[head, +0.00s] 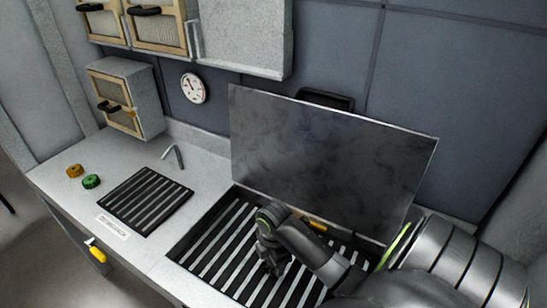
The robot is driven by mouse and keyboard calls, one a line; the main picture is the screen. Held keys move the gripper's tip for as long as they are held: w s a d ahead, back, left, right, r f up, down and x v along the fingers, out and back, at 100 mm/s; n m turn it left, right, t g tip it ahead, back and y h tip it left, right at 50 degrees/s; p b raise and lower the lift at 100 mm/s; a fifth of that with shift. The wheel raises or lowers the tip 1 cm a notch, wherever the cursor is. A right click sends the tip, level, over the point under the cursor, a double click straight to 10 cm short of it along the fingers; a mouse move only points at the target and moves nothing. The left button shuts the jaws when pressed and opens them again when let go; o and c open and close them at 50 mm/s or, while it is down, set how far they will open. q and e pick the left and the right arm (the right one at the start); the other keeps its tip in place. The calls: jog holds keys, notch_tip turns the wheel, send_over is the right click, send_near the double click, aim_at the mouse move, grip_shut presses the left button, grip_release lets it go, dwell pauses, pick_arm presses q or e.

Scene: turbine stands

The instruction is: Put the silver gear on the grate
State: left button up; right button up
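My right gripper (272,263) reaches in from the right and points down over the large slatted grate (213,245) in the recessed bay. Its fingertips are small and dark here, so I cannot tell whether they are open or shut, or whether they hold anything. I cannot make out a silver gear; the gripper and arm cover part of the large grate. A smaller dark grate (148,200) lies on the worktop to the left, with nothing on it. My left gripper is not in view.
An orange gear-like part (75,170) and a green one (91,181) lie on the worktop's left. A bent metal tap (177,155) stands behind the small grate. A raised dark panel (330,160) backs the bay. A yellow handle (95,254) sticks out at the front edge.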

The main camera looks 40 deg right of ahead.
jog(key=shift+f, duration=0.35)
dwell(0.4)
jog(key=o, duration=1.8)
jog(key=shift+c, duration=0.2)
notch_tip(320, 180, up, 7)
jog(key=p, duration=0.8)
jog(key=shift+r+p, duration=0.1)
jog(key=shift+p, duration=0.2)
jog(key=shift+a, duration=0.1)
